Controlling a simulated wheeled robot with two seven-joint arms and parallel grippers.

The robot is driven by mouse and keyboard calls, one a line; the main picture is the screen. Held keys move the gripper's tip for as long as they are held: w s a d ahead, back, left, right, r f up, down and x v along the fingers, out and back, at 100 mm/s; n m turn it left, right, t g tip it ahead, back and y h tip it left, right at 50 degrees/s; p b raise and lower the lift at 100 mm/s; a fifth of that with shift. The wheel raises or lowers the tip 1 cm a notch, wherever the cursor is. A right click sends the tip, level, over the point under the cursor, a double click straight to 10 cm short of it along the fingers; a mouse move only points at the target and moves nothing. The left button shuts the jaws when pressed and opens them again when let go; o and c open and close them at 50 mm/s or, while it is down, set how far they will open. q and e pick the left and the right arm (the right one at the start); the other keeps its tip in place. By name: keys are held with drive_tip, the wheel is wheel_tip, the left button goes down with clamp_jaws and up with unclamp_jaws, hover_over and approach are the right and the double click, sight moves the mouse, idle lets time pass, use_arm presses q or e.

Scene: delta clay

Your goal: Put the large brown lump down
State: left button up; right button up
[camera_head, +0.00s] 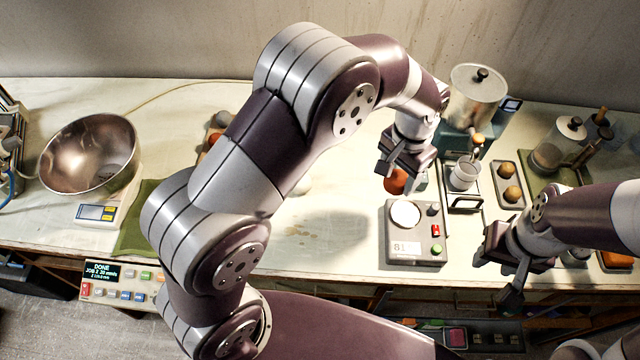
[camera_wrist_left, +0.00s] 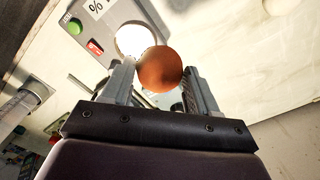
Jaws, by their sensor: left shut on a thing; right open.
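My left gripper (camera_head: 408,172) is shut on an orange-brown round lump (camera_head: 396,180), which I take to be the large brown lump. In the left wrist view the lump (camera_wrist_left: 160,68) sits between the two fingers of the gripper (camera_wrist_left: 160,88). It appears held above the table, behind the grey device (camera_head: 412,250) with a white round plate (camera_head: 405,214); the exact height is hard to tell. My right gripper (camera_head: 502,272) is open and empty near the table's front edge, right of the device.
A dark tray (camera_head: 499,181) with two brown balls lies right of a white cup (camera_head: 464,174) on a stand. A metal pot (camera_head: 478,90) stands behind. A steel bowl (camera_head: 90,155) on a scale is far left. Table (camera_head: 330,250) left of the device is bare.

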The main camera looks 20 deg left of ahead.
use_arm(q)
drive_tip(key=a+f+p, duration=0.1)
drive_tip(key=a+f, duration=0.1)
drive_tip(key=a, duration=0.1)
drive_tip(key=a+f+p, duration=0.1)
drive_tip(key=a+f, duration=0.1)
drive_tip(key=a, duration=0.1)
drive_tip(key=a+f+p, duration=0.1)
drive_tip(key=a+f, duration=0.1)
drive_tip(key=a, duration=0.2)
drive_tip(key=shift+f, duration=0.35)
wheel_tip(320, 180, down, 4)
drive_tip(key=shift+d+r+p, duration=0.1)
drive_tip(key=shift+p, duration=0.55)
drive_tip(key=shift+d, duration=0.15)
drive_tip(key=shift+a+f, duration=0.25)
drive_tip(key=shift+f, duration=0.05)
drive_tip(key=o, duration=1.1)
drive_tip(key=shift+o, duration=0.7)
drive_tip(key=shift+d, duration=0.15)
use_arm(e)
drive_tip(key=r, duration=0.1)
drive_tip(key=d+r, duration=0.1)
drive_tip(key=r, duration=0.2)
drive_tip(key=shift+d, duration=0.3)
